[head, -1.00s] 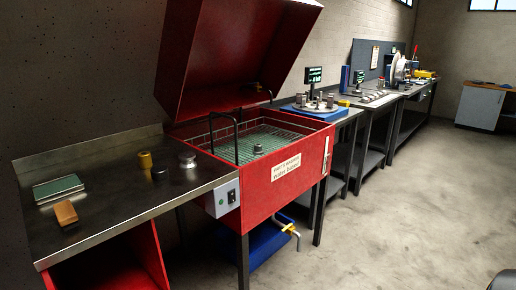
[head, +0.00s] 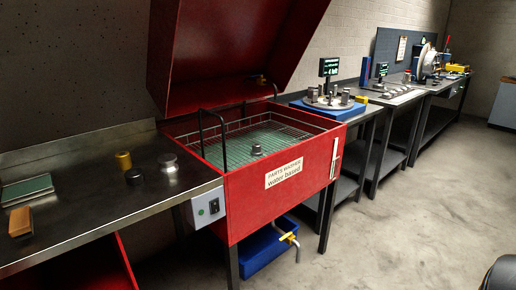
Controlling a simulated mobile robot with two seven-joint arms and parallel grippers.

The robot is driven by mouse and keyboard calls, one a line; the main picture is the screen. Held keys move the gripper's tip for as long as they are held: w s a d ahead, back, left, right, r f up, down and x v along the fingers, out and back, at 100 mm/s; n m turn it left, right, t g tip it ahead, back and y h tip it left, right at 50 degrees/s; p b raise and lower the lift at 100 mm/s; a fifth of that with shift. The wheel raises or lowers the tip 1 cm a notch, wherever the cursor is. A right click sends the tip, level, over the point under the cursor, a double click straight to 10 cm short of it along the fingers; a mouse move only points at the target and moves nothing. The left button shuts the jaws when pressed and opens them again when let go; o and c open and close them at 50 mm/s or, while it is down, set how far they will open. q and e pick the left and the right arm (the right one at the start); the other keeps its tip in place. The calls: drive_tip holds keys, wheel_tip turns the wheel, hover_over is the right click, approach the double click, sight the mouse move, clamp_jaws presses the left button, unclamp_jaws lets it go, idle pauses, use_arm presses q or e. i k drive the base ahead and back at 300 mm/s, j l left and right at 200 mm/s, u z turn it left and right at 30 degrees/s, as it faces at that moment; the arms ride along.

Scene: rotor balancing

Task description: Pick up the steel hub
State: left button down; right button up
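A short silvery steel cylinder (head: 168,163), which looks like a hub, stands on the steel bench at the left, near the washer. A small grey metal part (head: 257,151), also hub-like, sits on the green mesh inside the open red parts washer (head: 285,172). I cannot tell for sure which of them is the steel hub. Neither of my grippers shows in the head view.
A brass cylinder (head: 124,160), a dark cylinder (head: 134,177), a green-topped box (head: 27,190) and a brown block (head: 20,222) share the bench. A blue turntable fixture (head: 318,108) stands beyond the washer.

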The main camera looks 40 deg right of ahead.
sight(256, 150)
drive_tip(key=l+u, duration=0.25)
drive_tip(key=l, duration=1.15)
drive_tip(key=l+u, duration=0.25)
drive_tip(key=l, duration=1.15)
